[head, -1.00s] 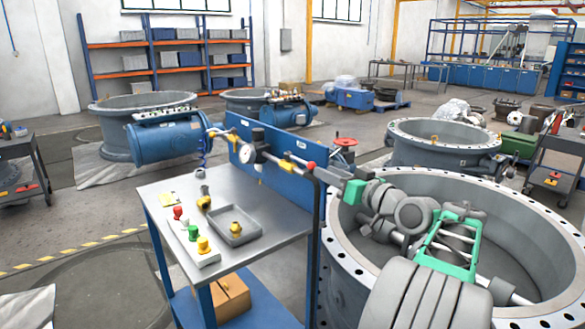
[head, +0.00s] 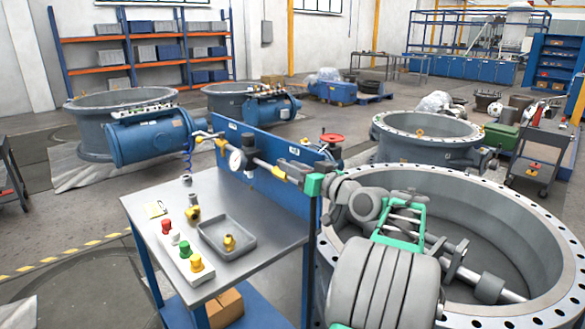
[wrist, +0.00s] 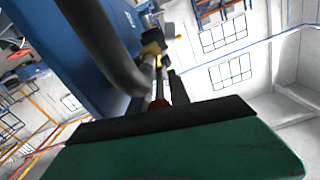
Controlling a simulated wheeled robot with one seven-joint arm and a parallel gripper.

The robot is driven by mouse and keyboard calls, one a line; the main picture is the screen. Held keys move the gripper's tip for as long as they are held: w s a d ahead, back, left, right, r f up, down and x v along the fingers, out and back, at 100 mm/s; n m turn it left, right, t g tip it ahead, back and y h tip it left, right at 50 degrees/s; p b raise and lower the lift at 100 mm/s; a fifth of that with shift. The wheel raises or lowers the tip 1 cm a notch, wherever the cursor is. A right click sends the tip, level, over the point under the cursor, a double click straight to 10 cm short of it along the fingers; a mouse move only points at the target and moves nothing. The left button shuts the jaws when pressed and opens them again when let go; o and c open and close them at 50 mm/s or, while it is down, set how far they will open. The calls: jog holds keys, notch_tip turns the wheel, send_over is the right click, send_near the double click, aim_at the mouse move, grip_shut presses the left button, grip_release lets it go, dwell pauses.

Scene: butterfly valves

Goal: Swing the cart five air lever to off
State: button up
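The cart (head: 150,215) is a steel-topped bench with an upright blue panel (head: 262,180). An air line with a round white gauge (head: 235,161) and yellow fittings runs along the panel. My gripper (head: 287,172), dark fingers on a green body, is at the right end of this line, by a yellow fitting. In the wrist view my gripper (wrist: 167,88) points along the line to a yellow fitting (wrist: 151,49). A small red piece (wrist: 158,102), perhaps the lever's handle, shows at the fingers. The lever is mostly hidden, so its angle and the grip are unclear.
A dark pipe (wrist: 105,45) passes close beside the fingers. The cart top holds a grey tray (head: 215,240) and red, green and yellow buttons (head: 183,250). A large flanged valve ring (head: 545,235) lies under my arm. Open floor is at left.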

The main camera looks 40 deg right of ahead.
grip_shut()
dwell(1.1)
